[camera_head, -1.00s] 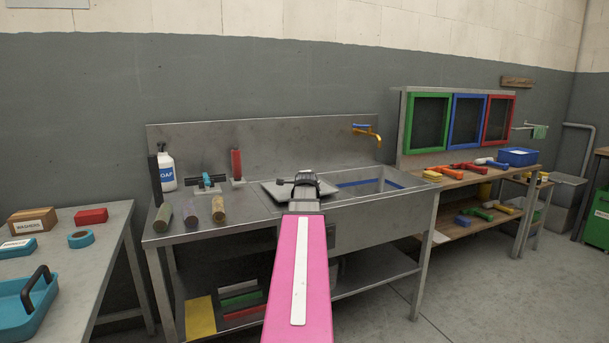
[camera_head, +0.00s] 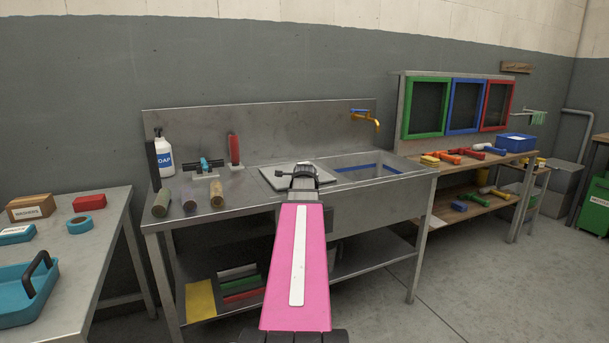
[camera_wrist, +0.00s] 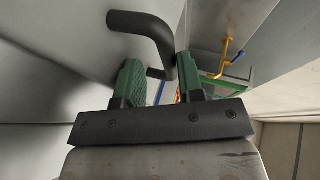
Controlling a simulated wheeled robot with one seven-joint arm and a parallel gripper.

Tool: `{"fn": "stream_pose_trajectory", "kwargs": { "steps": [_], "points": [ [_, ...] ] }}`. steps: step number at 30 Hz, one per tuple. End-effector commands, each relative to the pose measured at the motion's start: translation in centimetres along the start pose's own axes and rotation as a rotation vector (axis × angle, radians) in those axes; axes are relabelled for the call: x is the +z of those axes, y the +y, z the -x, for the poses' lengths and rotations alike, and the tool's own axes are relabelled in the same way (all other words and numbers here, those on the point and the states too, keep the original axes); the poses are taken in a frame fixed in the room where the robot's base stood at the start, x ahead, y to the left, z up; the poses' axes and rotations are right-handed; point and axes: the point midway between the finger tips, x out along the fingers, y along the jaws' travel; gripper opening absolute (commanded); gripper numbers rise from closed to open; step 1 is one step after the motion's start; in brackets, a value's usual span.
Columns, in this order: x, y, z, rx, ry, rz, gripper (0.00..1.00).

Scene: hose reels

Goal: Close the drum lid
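A flat square metal plate, which looks like the drum lid (camera_head: 275,178), is on the steel counter left of the sink basin. I cannot tell whether it lies fully flat. My gripper (camera_head: 304,168) is over it, with the pink arm hiding the counter's front edge. In the wrist view a bent black handle (camera_wrist: 150,27) crosses just ahead of my gripper (camera_wrist: 161,82). The green-padded fingers stand apart, and background shows between them. The handle's lower end overlaps the gap near the right finger. I cannot tell whether it touches.
The sink basin (camera_head: 370,172) with a brass tap (camera_head: 367,117) is to the right. A soap bottle (camera_head: 165,157), a blue-handled tool (camera_head: 208,165) and several rollers stand on the counter's left. A table (camera_head: 105,240) with a blue tray is at far left.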

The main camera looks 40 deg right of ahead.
Motion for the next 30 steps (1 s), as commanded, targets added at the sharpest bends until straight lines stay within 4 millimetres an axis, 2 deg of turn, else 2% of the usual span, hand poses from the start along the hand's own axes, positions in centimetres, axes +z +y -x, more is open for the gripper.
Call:
{"fn": "stream_pose_trajectory", "kwargs": {
  "steps": [1,8,24,30],
  "points": [
    [0.1,0.6,-0.1,0.023,-0.004,0.003,0.4],
    [0.1,0.6,0.9,0.021,-0.004,0.002,0.4],
    [0.0,0.2,10.0,0.001,0.0,0.0,0.4],
    [0.0,0.1,11.0,0.0,0.0,0.0,0.4]
  ]
}}
